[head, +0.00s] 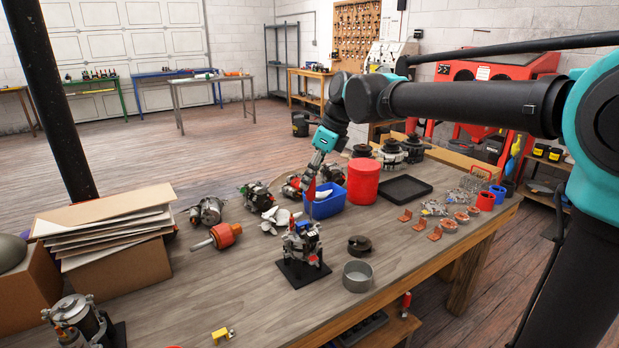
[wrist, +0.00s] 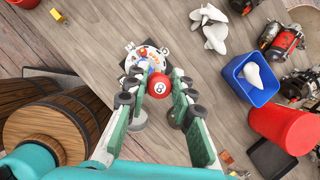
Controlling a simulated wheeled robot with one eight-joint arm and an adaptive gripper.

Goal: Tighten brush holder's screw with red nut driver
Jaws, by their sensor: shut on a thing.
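My gripper (head: 313,174) is shut on the red nut driver (head: 311,188), which hangs roughly upright with its shaft pointing down. In the wrist view the driver's round red end, marked 8 (wrist: 159,86), sits between the green finger pads of my gripper (wrist: 160,95). Below it is an alternator (head: 302,242) on a black stand (head: 301,274); its top also shows in the wrist view (wrist: 150,55).
A blue bin (head: 326,203), a red canister (head: 364,181) and a black tray (head: 404,189) stand behind. A dark ring (head: 359,245) and a grey metal cup (head: 357,275) lie to the right. An orange rotor (head: 225,235) lies left. The front left bench is mostly clear.

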